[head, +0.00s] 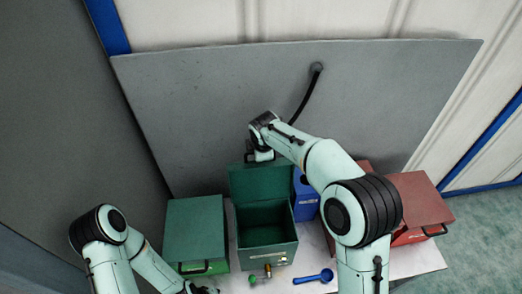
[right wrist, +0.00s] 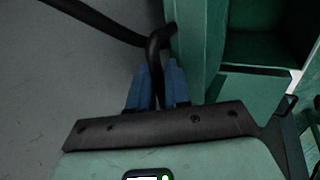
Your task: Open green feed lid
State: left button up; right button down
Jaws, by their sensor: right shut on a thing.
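The green feed box (head: 266,256) stands open at the middle of the table, its inside looking empty. Its green lid (head: 260,181) is raised to about upright at the back of the box. My right gripper (head: 256,157) is at the lid's top edge. In the right wrist view, the blue fingers of my right gripper (right wrist: 156,92) are closed around a black bar handle (right wrist: 154,52) beside the green lid (right wrist: 200,45). My left gripper (head: 203,290) is at the bottom edge of the head view, partly cut off, so its opening cannot be read.
A closed green box (head: 194,233) with a black handle stands left of the open one. A blue box (head: 306,203) and red boxes (head: 418,195) stand right, partly behind my right arm. A blue scoop-like tool (head: 313,277) and a green piece (head: 253,279) lie in front. A grey panel (head: 210,100) rises behind.

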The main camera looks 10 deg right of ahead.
jog(key=shift+w+f+g, duration=0.15)
jog(key=shift+w+g, duration=0.1)
jog(key=shift+g, duration=0.05)
jog(key=shift+s, duration=0.1)
jog(key=c, duration=1.2)
grip_release()
jog(key=shift+f, duration=0.1)
jog(key=shift+c, duration=0.2)
jog(key=v, duration=1.4)
jog(key=shift+f, duration=0.1)
